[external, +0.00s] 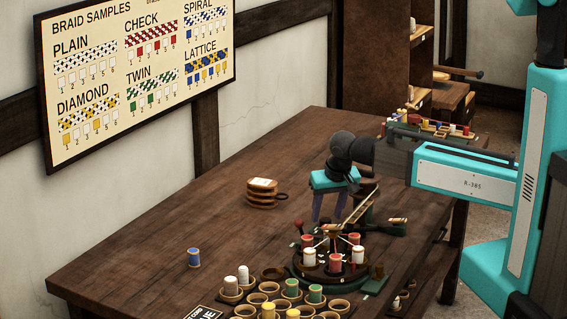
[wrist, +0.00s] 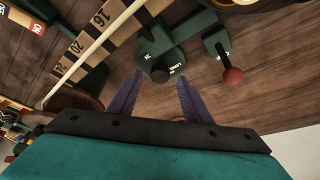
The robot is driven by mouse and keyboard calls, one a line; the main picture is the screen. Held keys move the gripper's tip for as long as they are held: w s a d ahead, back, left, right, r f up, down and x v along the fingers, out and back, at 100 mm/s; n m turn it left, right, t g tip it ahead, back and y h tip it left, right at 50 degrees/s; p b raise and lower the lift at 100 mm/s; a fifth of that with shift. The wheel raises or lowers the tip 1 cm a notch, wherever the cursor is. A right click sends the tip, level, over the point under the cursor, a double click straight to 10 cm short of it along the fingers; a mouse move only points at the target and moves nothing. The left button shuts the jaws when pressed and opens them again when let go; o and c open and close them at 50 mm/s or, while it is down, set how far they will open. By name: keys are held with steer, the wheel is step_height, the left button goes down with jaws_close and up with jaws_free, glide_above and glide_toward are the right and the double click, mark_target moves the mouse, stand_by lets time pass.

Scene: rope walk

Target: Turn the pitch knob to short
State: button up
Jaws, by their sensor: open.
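A small dark round knob (wrist: 160,72) sits on a green block (wrist: 160,45) in the wrist view. Tiny white lettering is by it, too small to read surely, so I cannot tell its setting. My gripper (wrist: 160,88) is open, with its two purple fingers on either side of the knob in the picture. I cannot tell whether they touch it. In the external view my gripper (external: 330,207) points down behind the braiding stand, and the knob cannot be made out there.
A red-ball lever (wrist: 233,76) stands right of the knob. A numbered wooden scale (wrist: 85,45) with a pale rod lies to the left. The round stand (external: 335,275) carries several red and white bobbins. Wooden cups (external: 270,287) stand in front; the table's left part is mostly clear.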

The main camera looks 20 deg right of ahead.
steer(key=b+v, duration=0.2)
steer(key=v, duration=1)
stand_by(0.6)
